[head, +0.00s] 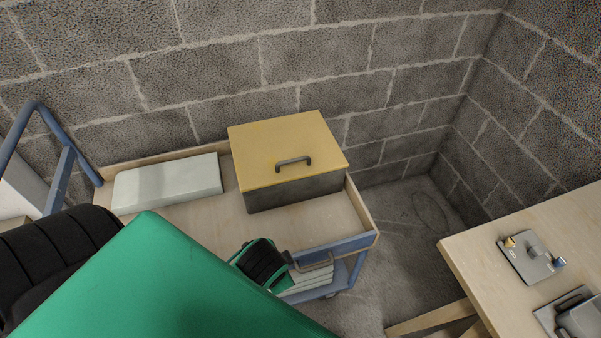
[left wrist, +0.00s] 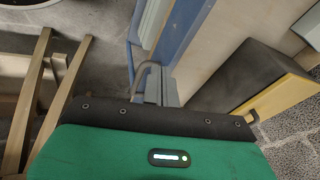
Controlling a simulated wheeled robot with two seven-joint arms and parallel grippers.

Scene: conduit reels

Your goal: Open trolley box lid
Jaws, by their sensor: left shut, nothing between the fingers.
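The trolley box (head: 297,191) is dark grey and stands on the trolley's top deck (head: 205,218). Its yellow lid (head: 270,145) is closed and has a dark arched handle (head: 293,163). In the left wrist view the box (left wrist: 238,75) is at the right, with a strip of the yellow lid (left wrist: 283,94). My left arm reaches in from the lower left of the head view; its wrist end is beside the trolley's front edge, apart from the box. My right gripper is out of view.
A white block (head: 167,183) lies left of the box. The trolley has a blue push bar (head: 60,180) and a wooden rim. A wooden table (head: 480,265) with metal fixtures stands at right. A block wall is close behind.

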